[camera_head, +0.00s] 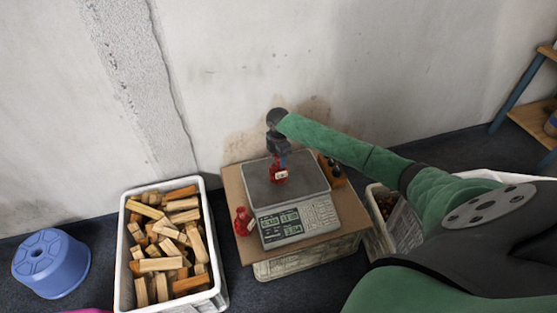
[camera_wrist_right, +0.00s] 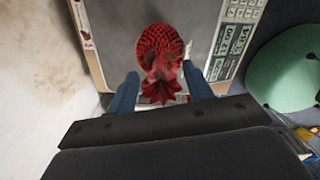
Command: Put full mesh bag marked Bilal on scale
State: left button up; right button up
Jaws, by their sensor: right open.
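A full red mesh bag (camera_head: 279,174) with a small white tag rests on the plate of the scale (camera_head: 300,190). Any name on the tag is too small to read. My right gripper (camera_head: 279,158) is above the bag, with its open fingers on either side of the bag's gathered neck. In the right wrist view the red mesh bag (camera_wrist_right: 161,55) lies between and beyond the open blue fingers of the right gripper (camera_wrist_right: 162,90). A second red mesh bag (camera_head: 243,221) stands on the cardboard left of the scale. My left gripper is not in view.
The scale stands on a cardboard sheet (camera_head: 232,185) over a crate (camera_head: 300,262). A white crate of firewood (camera_head: 122,235) is at left, beside a blue upturned tub (camera_head: 50,262). A crate with chestnuts (camera_head: 402,228) is at right. A dark-and-orange object (camera_head: 331,171) sits behind the scale.

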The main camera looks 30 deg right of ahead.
notch_tip(320, 180, up, 9)
jog(key=shift+r, duration=0.85)
jog(key=s+a+f+m+y, duration=0.1)
jog(key=s+a+f, duration=0.45)
jog(key=a, duration=0.25)
jog(key=s+a+f+m+t+y, duration=0.1)
jog(key=s+a+f+m, duration=0.1)
jog(key=s+a+f, duration=0.45)
jog(key=s+a+f+m+y, duration=0.1)
jog(key=s+a+f, duration=0.4)
jog(key=a, duration=0.5)
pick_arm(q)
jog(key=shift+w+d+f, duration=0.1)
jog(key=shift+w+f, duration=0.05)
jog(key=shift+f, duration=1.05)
pick_arm(e)
jog(key=s+a+r+m+t, duration=0.1)
jog(key=s+a+m, duration=0.2)
jog(key=s, duration=0.5)
jog(key=s+a+r+m+t, duration=0.1)
jog(key=s+a+m, duration=0.3)
jog(key=s, duration=0.4)
jog(key=s+a+r+m+t+y, duration=0.1)
jog(key=s+a+m, duration=0.3)
jog(key=s, duration=0.4)
jog(key=shift+s+r+t, duration=0.15)
jog(key=shift+t, duration=0.15)
